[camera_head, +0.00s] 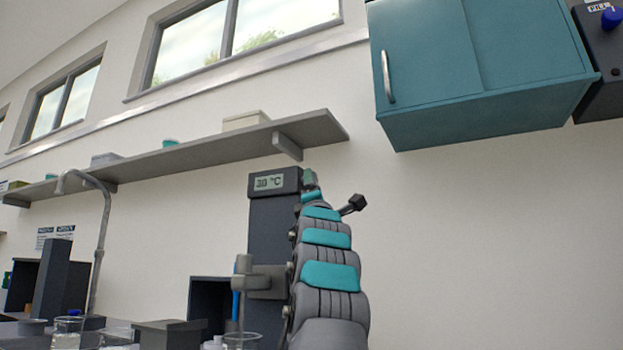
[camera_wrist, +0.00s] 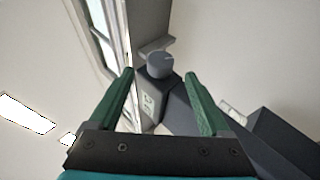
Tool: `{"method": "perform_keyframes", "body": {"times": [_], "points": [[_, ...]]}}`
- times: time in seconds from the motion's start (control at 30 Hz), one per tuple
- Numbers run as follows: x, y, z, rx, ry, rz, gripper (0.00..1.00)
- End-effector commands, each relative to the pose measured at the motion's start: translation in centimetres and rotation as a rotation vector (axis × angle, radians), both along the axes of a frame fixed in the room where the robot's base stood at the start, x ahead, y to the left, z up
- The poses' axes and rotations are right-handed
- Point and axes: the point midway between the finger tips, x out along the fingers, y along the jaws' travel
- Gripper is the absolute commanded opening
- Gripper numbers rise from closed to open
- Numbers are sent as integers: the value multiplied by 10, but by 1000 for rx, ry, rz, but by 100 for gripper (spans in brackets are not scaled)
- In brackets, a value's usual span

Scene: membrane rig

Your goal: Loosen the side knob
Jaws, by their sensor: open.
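A dark grey column (camera_head: 272,232) carries a head box with a 30 °C display (camera_head: 269,182). In the wrist view a round grey knob (camera_wrist: 160,65) stands out from the box beside the display (camera_wrist: 148,103). It looks like the side knob. My gripper (camera_wrist: 159,76) is open, with one green finger to each side of the knob in the picture. No contact shows; the depth between fingertips and knob is hard to tell. In the head view my gripper (camera_head: 310,178) is at the box's right end, and the knob cannot be made out there.
A clamp (camera_head: 265,282) sits low on the column, close to my arm. A grey wall shelf (camera_head: 200,154) runs behind the column. A teal cabinet (camera_head: 470,75) hangs at upper right. Glassware and a tap (camera_head: 101,235) stand at lower left.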

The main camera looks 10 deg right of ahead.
Motion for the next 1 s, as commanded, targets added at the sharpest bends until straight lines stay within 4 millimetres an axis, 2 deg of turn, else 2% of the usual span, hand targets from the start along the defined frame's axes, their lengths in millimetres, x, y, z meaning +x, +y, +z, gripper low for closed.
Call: {"method": "perform_keyframes", "body": {"times": [0.03, 0.43, 0.7, 1.0], "points": [[4, -2, 9, -3, 1, -5, 82], [41, -6, 38, -5, 0, -6, 82], [54, -8, 43, -4, 2, -5, 82], [55, -8, 42, -3, 1, -4, 82]]}}
